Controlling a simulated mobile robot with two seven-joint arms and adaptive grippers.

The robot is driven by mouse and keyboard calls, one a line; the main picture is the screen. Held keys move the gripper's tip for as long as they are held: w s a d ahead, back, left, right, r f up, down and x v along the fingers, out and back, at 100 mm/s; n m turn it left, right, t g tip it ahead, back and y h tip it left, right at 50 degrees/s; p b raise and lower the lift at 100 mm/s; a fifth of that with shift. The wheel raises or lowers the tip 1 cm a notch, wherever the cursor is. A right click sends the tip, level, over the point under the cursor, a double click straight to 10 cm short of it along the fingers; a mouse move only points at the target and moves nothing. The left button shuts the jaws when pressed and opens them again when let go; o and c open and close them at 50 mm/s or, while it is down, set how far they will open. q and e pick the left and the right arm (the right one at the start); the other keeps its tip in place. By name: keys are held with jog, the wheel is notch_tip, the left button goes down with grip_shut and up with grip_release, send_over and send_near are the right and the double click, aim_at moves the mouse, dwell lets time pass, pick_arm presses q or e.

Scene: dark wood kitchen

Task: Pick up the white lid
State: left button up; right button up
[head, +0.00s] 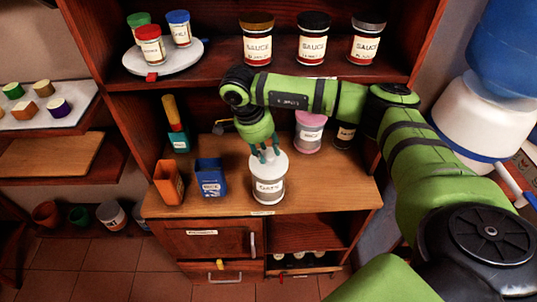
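The white lid (268,167) sits on top of a labelled jar (269,190) on the wooden counter. My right gripper (265,155) points down from above, with its teal fingertips at the top of the lid. I cannot tell whether the fingers are closed on the lid or only close to it. The lid appears level on the jar. My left gripper is not in view.
A blue box (210,180) and an orange box (168,183) stand left of the jar. A pink-lidded jar (309,133) and a dark jar (345,135) stand behind, right. Sauce jars (312,40) line the shelf above. The counter's front right is clear.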

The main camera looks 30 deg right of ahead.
jog(key=shift+x, duration=0.9)
jog(key=c, duration=0.7)
jog(key=shift+r, duration=0.2)
